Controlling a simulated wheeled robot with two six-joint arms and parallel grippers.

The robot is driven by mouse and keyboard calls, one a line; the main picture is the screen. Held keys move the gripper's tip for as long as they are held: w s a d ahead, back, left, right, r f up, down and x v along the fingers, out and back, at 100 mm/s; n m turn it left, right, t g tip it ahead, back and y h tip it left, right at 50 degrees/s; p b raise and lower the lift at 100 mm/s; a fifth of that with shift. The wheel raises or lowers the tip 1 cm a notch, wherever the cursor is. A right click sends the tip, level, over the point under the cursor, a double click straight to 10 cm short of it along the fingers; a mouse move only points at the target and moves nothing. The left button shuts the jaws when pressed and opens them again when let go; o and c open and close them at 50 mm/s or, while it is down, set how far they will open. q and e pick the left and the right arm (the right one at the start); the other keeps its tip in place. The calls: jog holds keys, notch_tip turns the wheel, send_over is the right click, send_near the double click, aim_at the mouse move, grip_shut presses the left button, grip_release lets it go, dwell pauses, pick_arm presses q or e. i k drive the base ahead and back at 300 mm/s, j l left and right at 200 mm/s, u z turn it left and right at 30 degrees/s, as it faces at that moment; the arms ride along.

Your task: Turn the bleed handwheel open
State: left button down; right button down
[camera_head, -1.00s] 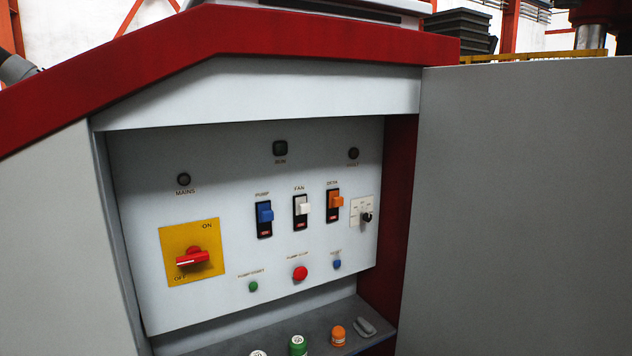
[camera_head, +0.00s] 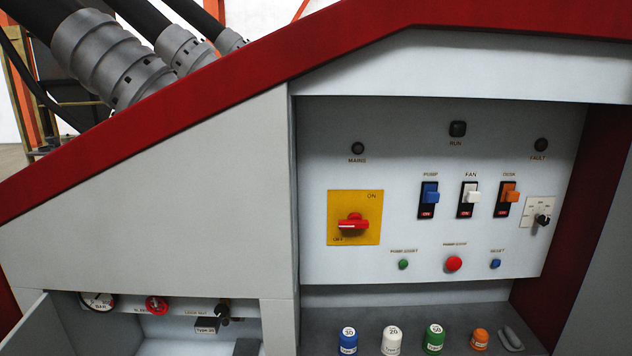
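The bleed handwheel is a small red wheel (camera_head: 157,305) in a recess at the lower left of the camera_head view. It sits on a pale panel between a round gauge (camera_head: 98,301) and a dark fitting (camera_head: 222,310) with a label plate. A label beside the wheel is too small to read fully. How far the wheel is turned cannot be told. Neither of my grippers shows in the view.
The control panel (camera_head: 400,262) holds a red rotary switch (camera_head: 353,225) on a yellow plate, rocker switches and push buttons. Several coloured cylinders stand on the ledge below, including a green one (camera_head: 434,338). A grey side wall (camera_head: 40,335) borders the recess. Thick hoses (camera_head: 110,60) rise at upper left.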

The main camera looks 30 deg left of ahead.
aim_at(159, 302)
jog(key=u, duration=2.5)
